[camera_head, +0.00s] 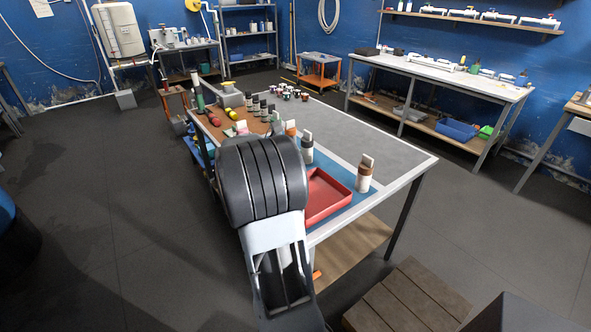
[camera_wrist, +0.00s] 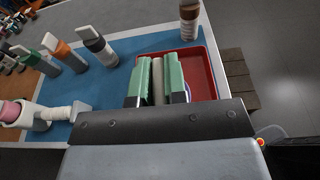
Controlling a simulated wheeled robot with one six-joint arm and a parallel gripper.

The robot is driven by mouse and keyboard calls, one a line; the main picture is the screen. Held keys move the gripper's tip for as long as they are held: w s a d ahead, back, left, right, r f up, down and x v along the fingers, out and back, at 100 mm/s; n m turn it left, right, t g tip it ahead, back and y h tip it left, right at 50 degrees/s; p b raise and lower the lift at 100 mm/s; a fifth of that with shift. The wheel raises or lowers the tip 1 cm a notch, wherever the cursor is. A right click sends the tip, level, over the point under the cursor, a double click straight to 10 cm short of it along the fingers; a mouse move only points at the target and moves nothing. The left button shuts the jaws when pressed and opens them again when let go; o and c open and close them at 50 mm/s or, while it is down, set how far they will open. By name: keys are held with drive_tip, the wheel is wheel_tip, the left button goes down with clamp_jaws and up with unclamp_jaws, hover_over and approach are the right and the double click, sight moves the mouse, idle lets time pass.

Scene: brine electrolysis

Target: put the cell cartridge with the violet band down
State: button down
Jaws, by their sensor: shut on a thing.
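My gripper (camera_wrist: 158,66) shows in the wrist view with green finger pads, shut on a pale grey cylindrical cell cartridge (camera_wrist: 157,88). It is over or in front of the red tray (camera_wrist: 205,72); I cannot tell the height or whether the cartridge touches anything. No violet band shows clearly; the pads cover much of the cartridge. In the head view my arm hides the gripper and cartridge, and the red tray (camera_head: 327,196) shows to the right of the arm.
A brown-banded cartridge (camera_head: 364,174) stands beyond the tray at the table corner. Dark-banded (camera_wrist: 97,45), orange-banded (camera_wrist: 62,52) and green-banded (camera_wrist: 31,58) cartridges stand on the blue mat (camera_wrist: 118,70). A pink item (camera_wrist: 11,112) is at left. The grey tabletop (camera_head: 370,135) has free room.

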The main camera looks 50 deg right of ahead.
drive_tip(key=w+d+f+p, duration=0.1)
drive_tip(key=d+f, duration=0.3)
drive_tip(key=f, duration=0.4)
drive_tip(key=shift+w+f, duration=0.3)
drive_tip(key=shift+w, duration=0.15)
drive_tip(key=shift+f, duration=0.2)
drive_tip(key=c, duration=1.2)
unclamp_jaws()
drive_tip(key=shift+o, duration=0.2)
drive_tip(key=shift+r, duration=0.1)
